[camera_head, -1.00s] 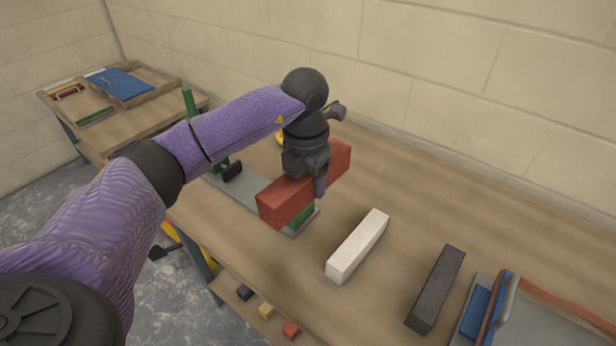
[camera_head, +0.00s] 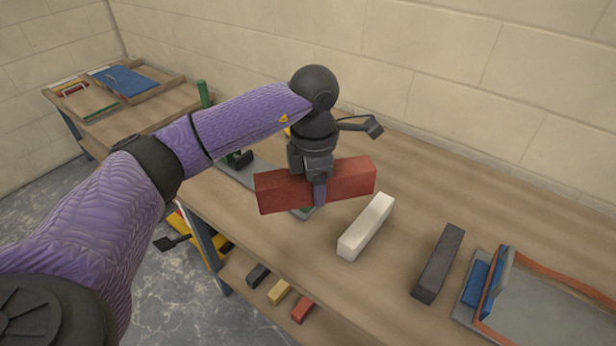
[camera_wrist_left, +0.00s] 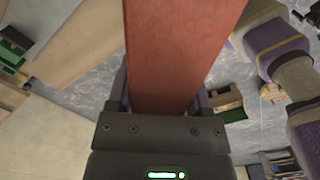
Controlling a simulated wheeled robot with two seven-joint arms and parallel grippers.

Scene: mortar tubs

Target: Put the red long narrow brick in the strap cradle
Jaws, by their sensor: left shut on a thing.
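The red long narrow brick (camera_head: 347,180) is held by my left gripper (camera_head: 320,192), which is shut around its middle. The brick is above the workbench and lies nearly crosswise in the head view. In the left wrist view the brick (camera_wrist_left: 178,50) runs up from between the fingers. Behind and below it is a grey base plate (camera_head: 235,172) with a green post (camera_head: 204,95) and a black part; the brick hides much of it. I cannot tell for certain whether this is the strap cradle. My right gripper is not in view.
A white brick (camera_head: 366,227) and a dark grey brick (camera_head: 438,263) lie on the workbench (camera_head: 400,180). An orange-rimmed tray (camera_head: 550,315) with a blue block is at the right. Small blocks sit on the lower shelf (camera_head: 245,290). A block wall (camera_head: 450,60) stands behind.

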